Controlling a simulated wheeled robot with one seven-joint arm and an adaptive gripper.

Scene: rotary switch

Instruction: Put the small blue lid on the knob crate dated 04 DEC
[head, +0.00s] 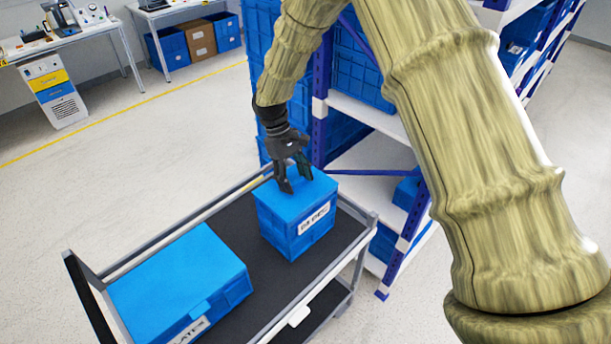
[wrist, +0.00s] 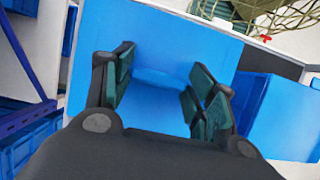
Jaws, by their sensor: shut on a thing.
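The small blue lid (head: 318,190) lies over the top of the small blue crate (head: 275,226), with no clear gap visible between them. The crate stands upright on the cart, and its white label (head: 314,217) appears to read 04 DEC. My gripper (head: 295,184) points down at the lid from above, its fingers at the lid's top. In the wrist view, my gripper (wrist: 158,97) has its green-padded fingers on either side of a raised blue grip (wrist: 157,78) on the lid and is shut on it. The fingers partly hide the lid.
A larger lidded blue crate (head: 175,280), its label partly cut off, sits left on the dark cart top (head: 262,284). The cart's grey rail (head: 362,211) runs around it. A shelf rack with blue bins (head: 352,70) stands close behind. Open floor lies to the left.

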